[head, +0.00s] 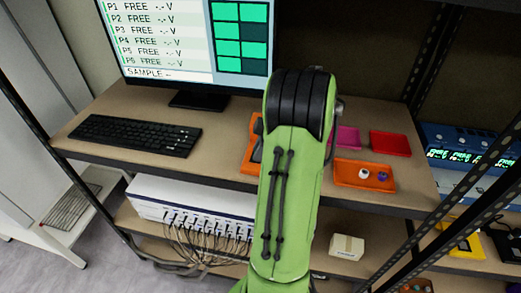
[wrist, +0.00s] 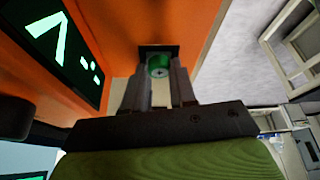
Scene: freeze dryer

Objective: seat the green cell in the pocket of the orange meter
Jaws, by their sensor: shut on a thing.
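The orange meter (wrist: 130,22) fills the upper left of the wrist view, with a dark display (wrist: 62,40) showing pale green characters. In the head view an orange body that looks like the meter (head: 248,158) is mostly hidden behind my green arm. My gripper (wrist: 160,82) is shut on the green cell (wrist: 158,66); the cell's round end shows between the fingertips. The cell is at a dark-edged pocket (wrist: 158,48) in the orange body. I cannot tell how far inside it is. My gripper is hidden in the head view.
A black keyboard (head: 135,133) and a monitor (head: 185,45) stand left on the shelf. An orange tray (head: 345,182) holding small white and purple pieces, a red tray (head: 390,144) and a magenta tray (head: 347,138) lie right of my arm. Shelf posts stand at both sides.

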